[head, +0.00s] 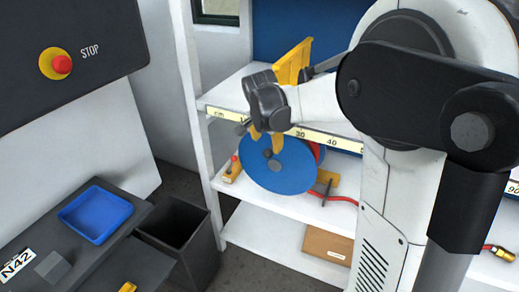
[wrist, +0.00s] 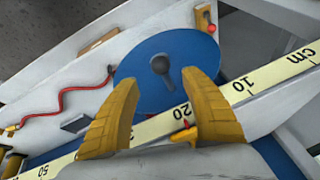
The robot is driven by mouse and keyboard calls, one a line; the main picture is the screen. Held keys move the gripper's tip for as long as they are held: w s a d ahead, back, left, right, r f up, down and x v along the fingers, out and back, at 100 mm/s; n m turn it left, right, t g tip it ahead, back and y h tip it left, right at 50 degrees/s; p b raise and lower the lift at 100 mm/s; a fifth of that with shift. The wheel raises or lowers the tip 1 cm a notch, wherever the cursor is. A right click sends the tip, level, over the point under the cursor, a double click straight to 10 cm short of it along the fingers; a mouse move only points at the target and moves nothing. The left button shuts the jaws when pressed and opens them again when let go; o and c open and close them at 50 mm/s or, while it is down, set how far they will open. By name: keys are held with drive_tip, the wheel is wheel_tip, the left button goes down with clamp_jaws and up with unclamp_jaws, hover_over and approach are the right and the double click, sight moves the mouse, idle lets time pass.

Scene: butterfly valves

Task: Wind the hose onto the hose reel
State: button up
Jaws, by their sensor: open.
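The hose reel (head: 288,180) is a blue disc standing on the middle shelf, with a small dark knob at its face. It also shows in the wrist view (wrist: 148,50), where the dark knob (wrist: 160,65) faces me. The red hose (head: 345,199) runs from behind the disc along the shelf to the right; it lies in waves in the wrist view (wrist: 66,94). My gripper (head: 266,146) has its yellow fingers at the disc's upper edge. The fingers are open, either side of the knob in the wrist view (wrist: 167,78), with nothing visibly held. Contact cannot be told.
A ruler strip (head: 335,139) runs along the upper shelf edge, close to my fingers. A red-tipped lever (head: 234,164) stands left of the reel. A brown box (head: 327,243) lies on the lower shelf. A bin (head: 184,235) and blue tray (head: 96,213) are at left.

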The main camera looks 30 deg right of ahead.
sight(268, 151)
drive_tip(key=b+x, duration=0.3)
drive_tip(key=x, duration=0.5)
drive_tip(key=shift+f, duration=0.15)
drive_tip(key=shift+d, duration=0.1)
clamp_jaws()
